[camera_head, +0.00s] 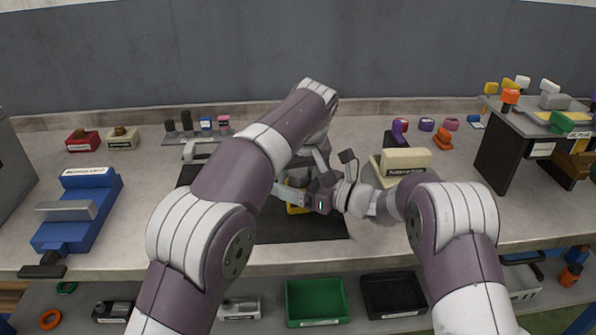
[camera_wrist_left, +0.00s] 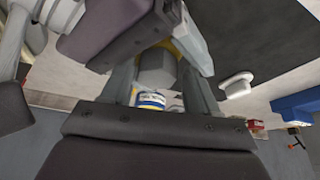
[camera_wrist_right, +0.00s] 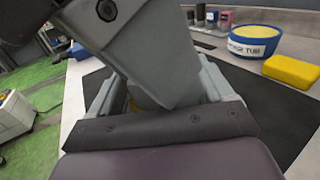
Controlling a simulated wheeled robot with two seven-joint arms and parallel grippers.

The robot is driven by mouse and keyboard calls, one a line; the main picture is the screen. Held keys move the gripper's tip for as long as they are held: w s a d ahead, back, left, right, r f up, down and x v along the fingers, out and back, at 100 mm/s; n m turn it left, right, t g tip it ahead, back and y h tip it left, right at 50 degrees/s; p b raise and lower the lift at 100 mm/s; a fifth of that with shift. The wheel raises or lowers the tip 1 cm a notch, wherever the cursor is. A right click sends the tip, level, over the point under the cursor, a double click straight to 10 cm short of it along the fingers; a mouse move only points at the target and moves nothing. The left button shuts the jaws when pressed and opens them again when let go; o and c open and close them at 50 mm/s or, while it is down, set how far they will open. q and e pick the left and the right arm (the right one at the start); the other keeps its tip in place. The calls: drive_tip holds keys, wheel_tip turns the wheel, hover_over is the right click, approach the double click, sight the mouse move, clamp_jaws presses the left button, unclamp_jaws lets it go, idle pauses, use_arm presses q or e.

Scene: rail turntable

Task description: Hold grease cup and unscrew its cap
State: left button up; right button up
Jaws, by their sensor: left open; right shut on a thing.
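The grease cup shows in the left wrist view as a grey faceted cap (camera_wrist_left: 155,68) with a yellowish part beside it. My left gripper (camera_wrist_left: 160,82) is open, its fingers on either side of the cap; contact is not clear. My right gripper (camera_head: 290,188) reaches in from the right above the black mat (camera_head: 270,225) and is shut on the cup's body. The head view barely shows the cup.
A blue tub (camera_wrist_right: 252,42) and a yellow sponge (camera_wrist_right: 291,70) are on the bench close by. A blue vise-like fixture (camera_head: 80,210) stands left, a cream labelled block (camera_head: 404,162) right. Green (camera_head: 317,302) and black bins (camera_head: 393,294) sit below the front edge.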

use_arm(q)
drive_tip(key=shift+d+r, duration=0.15)
drive_tip(key=shift+r, duration=0.05)
drive_tip(key=shift+r, duration=2)
drive_tip(key=shift+f, duration=2.3)
drive_tip(key=c, duration=1.2)
drive_tip(key=o, duration=1.2)
drive_tip(key=shift+r, duration=0.15)
drive_tip(key=shift+c, duration=0.4)
drive_tip(key=shift+o, duration=0.4)
drive_tip(key=shift+r, duration=0.1)
